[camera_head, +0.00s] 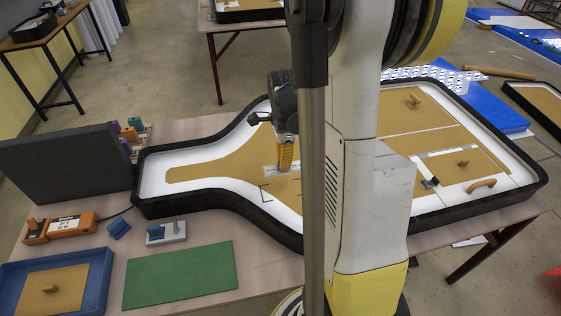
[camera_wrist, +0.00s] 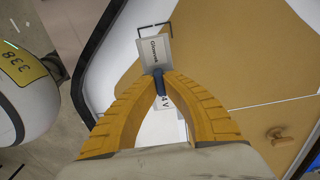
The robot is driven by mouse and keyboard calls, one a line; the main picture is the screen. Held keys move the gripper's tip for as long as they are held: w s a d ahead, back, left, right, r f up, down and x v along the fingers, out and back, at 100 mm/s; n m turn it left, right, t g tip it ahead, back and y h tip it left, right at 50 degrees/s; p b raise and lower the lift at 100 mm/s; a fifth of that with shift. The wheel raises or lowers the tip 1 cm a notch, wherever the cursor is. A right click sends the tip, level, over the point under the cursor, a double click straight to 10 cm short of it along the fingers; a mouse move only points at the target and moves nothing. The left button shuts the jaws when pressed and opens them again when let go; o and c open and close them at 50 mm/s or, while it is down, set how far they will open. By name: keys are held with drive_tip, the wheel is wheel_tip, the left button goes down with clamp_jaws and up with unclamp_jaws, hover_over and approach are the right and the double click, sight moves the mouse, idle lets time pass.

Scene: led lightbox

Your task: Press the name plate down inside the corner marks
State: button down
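The name plate (camera_wrist: 153,52) is a small light grey rectangle with dark lettering, partly readable. My gripper (camera_wrist: 158,73) has its two yellow fingers closed around a dark blue grip at the plate's lower edge. In the head view my gripper (camera_head: 284,166) points down over the lightbox (camera_head: 190,156), with the plate (camera_head: 270,169) at its tips. Black corner marks (camera_wrist: 153,25) show just beyond the plate in the wrist view. In the head view a corner mark (camera_head: 265,190) lies in front of the gripper. Whether the plate touches the panel, I cannot tell.
A white "24 V" label (camera_wrist: 165,103) shows between my fingers. Tan panels with wooden knobs (camera_head: 413,101) fill the lightbox. A dark foam block (camera_head: 60,160), orange power unit (camera_head: 72,226), green mat (camera_head: 180,274) and blue tray (camera_head: 100,275) stand on the left.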

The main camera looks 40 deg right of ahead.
drive_tip(key=shift+f, duration=0.1)
drive_tip(key=b, duration=0.7)
hover_over(283, 190)
wheel_tip(283, 190, down, 8)
drive_tip(key=shift+w+r, duration=0.1)
drive_tip(key=shift+r, duration=0.05)
drive_tip(key=shift+f+b, duration=1.2)
drive_tip(key=shift+f, duration=0.2)
idle(0.5)
drive_tip(key=c, duration=1.4)
unclamp_jaws()
drive_tip(key=shift+c, duration=0.2)
drive_tip(key=shift+r, duration=0.1)
drive_tip(key=shift+r+p, duration=3.1)
drive_tip(key=shift+r, duration=0.9)
